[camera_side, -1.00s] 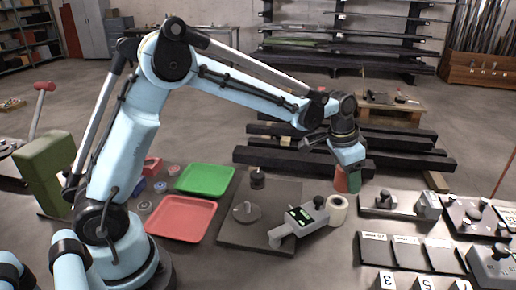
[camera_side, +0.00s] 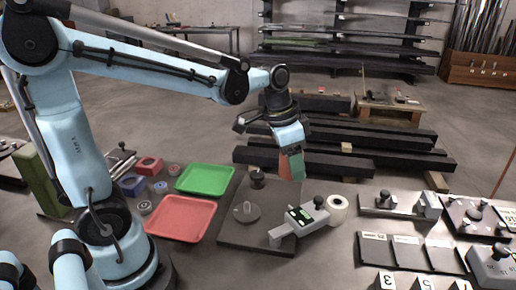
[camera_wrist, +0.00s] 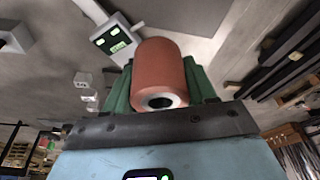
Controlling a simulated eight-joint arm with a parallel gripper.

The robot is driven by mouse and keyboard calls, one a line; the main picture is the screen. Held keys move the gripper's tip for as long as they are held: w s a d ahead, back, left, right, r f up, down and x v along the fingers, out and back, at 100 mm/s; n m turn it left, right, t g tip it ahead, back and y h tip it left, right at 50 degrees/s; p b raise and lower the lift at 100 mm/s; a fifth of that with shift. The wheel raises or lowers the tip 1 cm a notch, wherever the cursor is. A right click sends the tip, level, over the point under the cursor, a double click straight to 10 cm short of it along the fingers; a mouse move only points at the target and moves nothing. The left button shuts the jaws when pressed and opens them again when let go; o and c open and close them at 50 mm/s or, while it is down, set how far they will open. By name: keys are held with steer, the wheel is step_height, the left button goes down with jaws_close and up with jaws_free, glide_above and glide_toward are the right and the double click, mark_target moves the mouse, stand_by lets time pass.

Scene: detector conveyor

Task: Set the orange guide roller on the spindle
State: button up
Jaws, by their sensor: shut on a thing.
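The orange guide roller (camera_wrist: 160,74) is a reddish-orange cylinder with a pale ring and dark bore at its near end. My gripper (camera_wrist: 161,85) is shut on it, with green fingers on both sides. In the side view, my gripper (camera_side: 291,166) holds the roller (camera_side: 284,162) in the air, above and right of the dark plate's back part. A short upright post on a round grey base (camera_side: 246,212), which looks like the spindle, stands bare on the dark plate (camera_side: 230,233). The roller is apart from it, up and to the right.
A grey detector (camera_side: 305,219) with a green display lies on the plate's right side, beside a white roll (camera_side: 338,208). A dark knobbed post (camera_side: 257,179) stands at the plate's back. A red tray (camera_side: 180,219) and a green tray (camera_side: 205,179) lie to the left.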

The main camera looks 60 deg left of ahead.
glide_above(253, 211)
steer(key=f, duration=0.1)
steer(key=shift+s+a+f, duration=0.15)
steer(key=shift+s+f, duration=0.15)
steer(key=shift+s, duration=0.15)
steer(key=shift+f, duration=2.15)
steer(key=shift+f, duration=2.1)
stand_by(0.5)
steer(key=o, duration=1.5)
steer(key=shift+r, duration=0.15)
steer(key=shift+r, duration=4.35)
